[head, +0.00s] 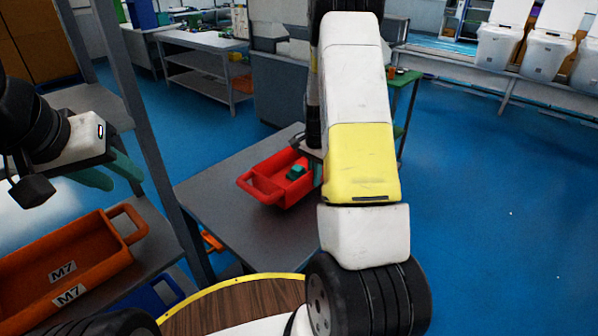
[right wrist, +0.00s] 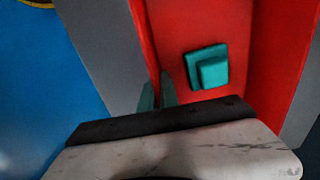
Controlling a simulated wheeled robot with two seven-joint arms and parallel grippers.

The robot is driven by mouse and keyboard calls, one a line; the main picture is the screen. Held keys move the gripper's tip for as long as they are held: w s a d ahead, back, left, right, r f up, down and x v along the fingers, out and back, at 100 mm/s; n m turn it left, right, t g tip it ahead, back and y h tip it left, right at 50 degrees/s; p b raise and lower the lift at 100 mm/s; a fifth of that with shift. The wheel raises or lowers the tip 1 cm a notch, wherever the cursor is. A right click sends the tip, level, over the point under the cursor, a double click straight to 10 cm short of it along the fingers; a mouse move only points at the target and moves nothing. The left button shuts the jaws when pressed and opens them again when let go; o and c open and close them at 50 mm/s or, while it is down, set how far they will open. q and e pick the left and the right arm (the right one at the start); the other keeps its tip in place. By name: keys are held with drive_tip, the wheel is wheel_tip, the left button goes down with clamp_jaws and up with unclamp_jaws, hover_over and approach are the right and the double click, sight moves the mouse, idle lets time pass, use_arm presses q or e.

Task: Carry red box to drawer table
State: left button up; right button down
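The red box (head: 262,186), an open tray with a handle at its near left end, is over the grey table (head: 225,212) in the middle of the head view. It appears to rest on the tabletop. A small teal block (head: 296,172) lies inside; it also shows in the right wrist view (right wrist: 208,67). My right gripper (right wrist: 158,92) has its teal fingers close together on either side of the box's side wall (right wrist: 146,45). In the head view my right arm mostly hides this gripper and the box's right end. My left gripper (head: 110,174) is open and empty.
An orange box (head: 65,262) labelled M7 sits on a grey shelf below my left gripper. A grey upright post (head: 135,110) stands between shelf and table. Blue floor is clear at right.

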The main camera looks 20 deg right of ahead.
drive_tip(key=shift+f, duration=1.5)
drive_tip(key=shift+s+f, duration=0.1)
drive_tip(key=shift+f, duration=0.05)
drive_tip(key=c, duration=1.6)
unclamp_jaws()
